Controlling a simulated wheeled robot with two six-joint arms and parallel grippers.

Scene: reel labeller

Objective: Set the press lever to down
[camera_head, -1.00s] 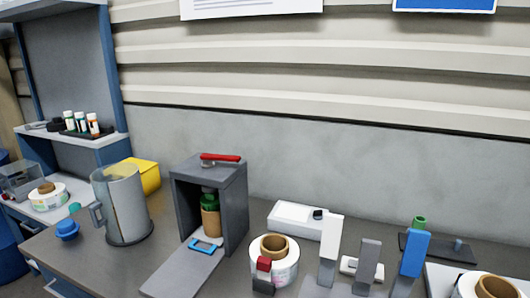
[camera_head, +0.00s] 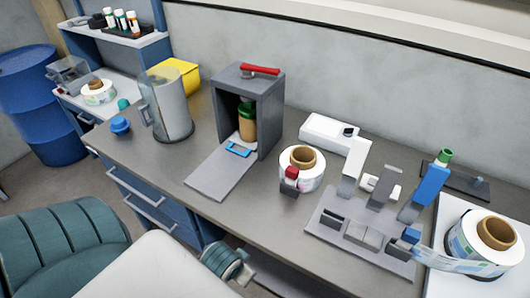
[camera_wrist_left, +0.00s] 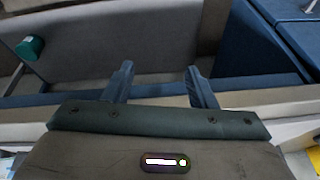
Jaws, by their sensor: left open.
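A grey press-like box (camera_head: 262,110) stands open at the front on the workbench, with a red lever (camera_head: 260,70) lying nearly flat across its top. A brown bottle with a green cap (camera_head: 246,118) stands inside it. I cannot tell for certain which of these is the press lever. My left gripper (camera_wrist_left: 160,84) shows in the left wrist view, open and empty, with no lever between its fingers.
A clear jug (camera_head: 166,105) and a yellow box (camera_head: 180,76) stand left of the grey box. A label reel (camera_head: 302,180) sits beside the plate, and another reel (camera_head: 497,232) lies on the right. A teal cylinder (camera_wrist_left: 30,47) shows in the wrist view.

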